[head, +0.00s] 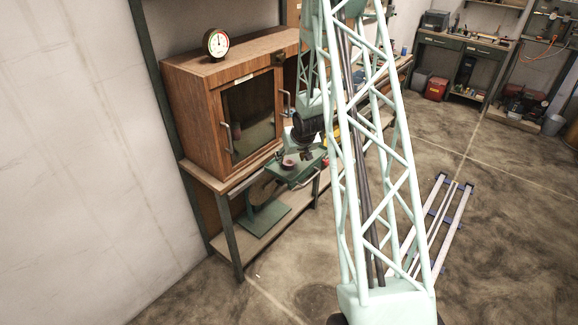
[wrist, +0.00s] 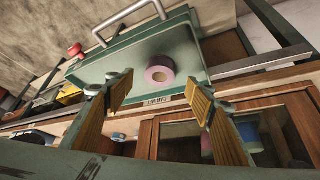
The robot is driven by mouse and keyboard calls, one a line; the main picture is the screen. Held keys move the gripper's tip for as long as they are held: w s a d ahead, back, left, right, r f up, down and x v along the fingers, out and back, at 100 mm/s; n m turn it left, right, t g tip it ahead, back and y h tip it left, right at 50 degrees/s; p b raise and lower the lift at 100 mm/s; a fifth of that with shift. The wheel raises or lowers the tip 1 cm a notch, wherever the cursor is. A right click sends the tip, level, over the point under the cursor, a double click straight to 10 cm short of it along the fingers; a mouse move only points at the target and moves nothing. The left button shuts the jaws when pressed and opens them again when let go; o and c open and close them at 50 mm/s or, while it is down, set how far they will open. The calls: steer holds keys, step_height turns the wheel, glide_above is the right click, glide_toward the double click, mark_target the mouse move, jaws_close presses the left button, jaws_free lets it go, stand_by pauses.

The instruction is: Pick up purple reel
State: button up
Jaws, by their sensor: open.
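A pinkish-purple reel (wrist: 160,75) lies flat on a green tray (wrist: 130,55), its hole facing up. In the head view the reel (head: 288,164) is small, on the tray (head: 308,172) in front of the wooden cabinet. My gripper (wrist: 162,98) is open and empty, with wood-coloured finger pads. In the wrist picture the reel shows between and just beyond the fingertips, and neither finger appears to touch it. In the head view my gripper (head: 305,150) hangs close above the tray, partly hidden by shadow and the lattice arm.
A wooden cabinet (head: 200,110) with a glass door and a gauge (head: 216,43) on top stands on the bench, close to the tray. The tray has a metal handle (wrist: 130,18). A red round object (wrist: 75,50) is off to the side. Coloured items show behind the glass.

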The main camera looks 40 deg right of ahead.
mark_target(290, 161)
stand_by(0.4)
steer(key=shift+x, duration=2.6)
steer(key=shift+c, duration=0.2)
steer(key=c, duration=0.9)
